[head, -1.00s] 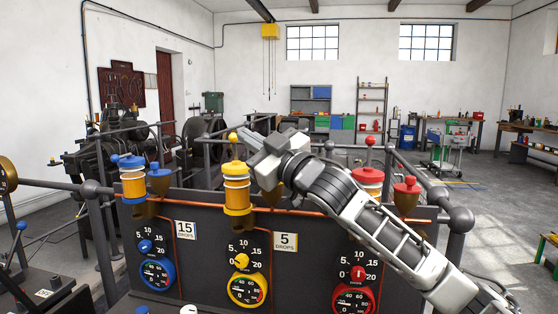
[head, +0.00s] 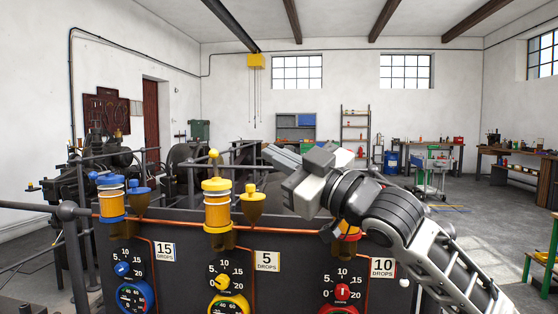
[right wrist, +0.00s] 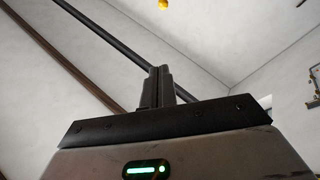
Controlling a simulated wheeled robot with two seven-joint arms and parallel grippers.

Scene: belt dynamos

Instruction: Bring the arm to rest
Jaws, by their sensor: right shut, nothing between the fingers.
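My right arm reaches in from the lower right of the head view. My right gripper (head: 272,154) is raised above the panel, right of the tall yellow oiler, pointing up and left. Its fingers are shut and empty; they also show closed together in the right wrist view (right wrist: 159,87), against wall and ceiling. The dark panel (head: 185,262) carries a blue oiler (head: 111,203), a yellow oiler (head: 217,208) and a red-based oiler, mostly hidden behind my arm. Under them are knobs in blue (head: 122,269), yellow (head: 222,281) and red (head: 342,291). My left gripper is out of view.
Drop labels read 15 (head: 164,251), 5 (head: 267,261) and 10 (head: 382,267). Dark railings and machinery stand behind the panel. A yellow hoist block (head: 256,61) hangs further back. A trolley (head: 434,168) and open floor lie at the right.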

